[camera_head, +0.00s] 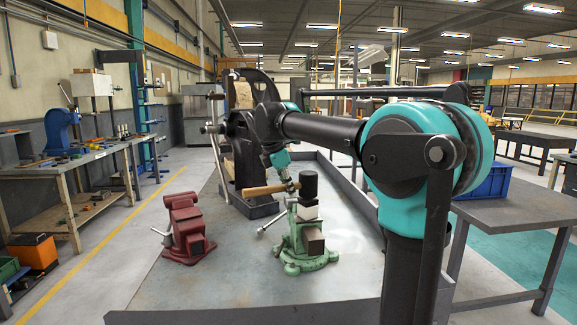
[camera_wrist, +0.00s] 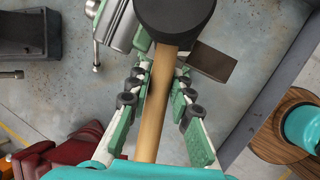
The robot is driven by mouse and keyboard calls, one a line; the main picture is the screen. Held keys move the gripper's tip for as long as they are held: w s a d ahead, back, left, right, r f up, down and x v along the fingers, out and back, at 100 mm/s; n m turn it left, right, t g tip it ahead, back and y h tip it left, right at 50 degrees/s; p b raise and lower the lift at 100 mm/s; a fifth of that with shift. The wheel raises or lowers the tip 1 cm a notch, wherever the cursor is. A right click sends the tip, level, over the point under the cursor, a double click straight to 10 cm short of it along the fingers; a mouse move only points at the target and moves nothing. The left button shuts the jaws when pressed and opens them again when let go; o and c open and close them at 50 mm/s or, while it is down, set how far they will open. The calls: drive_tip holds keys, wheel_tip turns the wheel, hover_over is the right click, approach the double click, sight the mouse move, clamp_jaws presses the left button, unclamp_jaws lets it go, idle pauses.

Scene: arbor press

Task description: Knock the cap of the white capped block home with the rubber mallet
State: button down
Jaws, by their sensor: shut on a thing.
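The rubber mallet has a black head (camera_head: 308,185) and a wooden handle (camera_head: 262,189). My gripper (camera_head: 288,183) is shut on the handle, close to the head. In the wrist view my gripper's fingers (camera_wrist: 160,82) lie on both sides of the handle (camera_wrist: 152,115), and the black head (camera_wrist: 175,18) is at the top edge. The white capped block (camera_head: 307,211) sits upright in the jaws of a green vise (camera_head: 304,245). The mallet head is directly above the block in the head view; I cannot tell if they touch. The head hides the block in the wrist view, and the cap's gap cannot be made out.
A red vise (camera_head: 186,232) stands left of the green one on the grey metal table (camera_head: 240,285). A tall black press (camera_head: 245,150) stands behind. The green vise's handle (camera_head: 272,225) sticks out left. The table's front is clear.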

drive_tip(key=shift+f, duration=0.5)
wheel_tip(320, 180, up, 7)
drive_tip(key=shift+r, duration=0.1)
wheel_tip(320, 180, up, 6)
drive_tip(key=shift+f, duration=0.2)
wheel_tip(320, 180, down, 14)
drive_tip(key=shift+r, duration=0.15)
wheel_tip(320, 180, up, 8)
drive_tip(key=shift+f, duration=0.1)
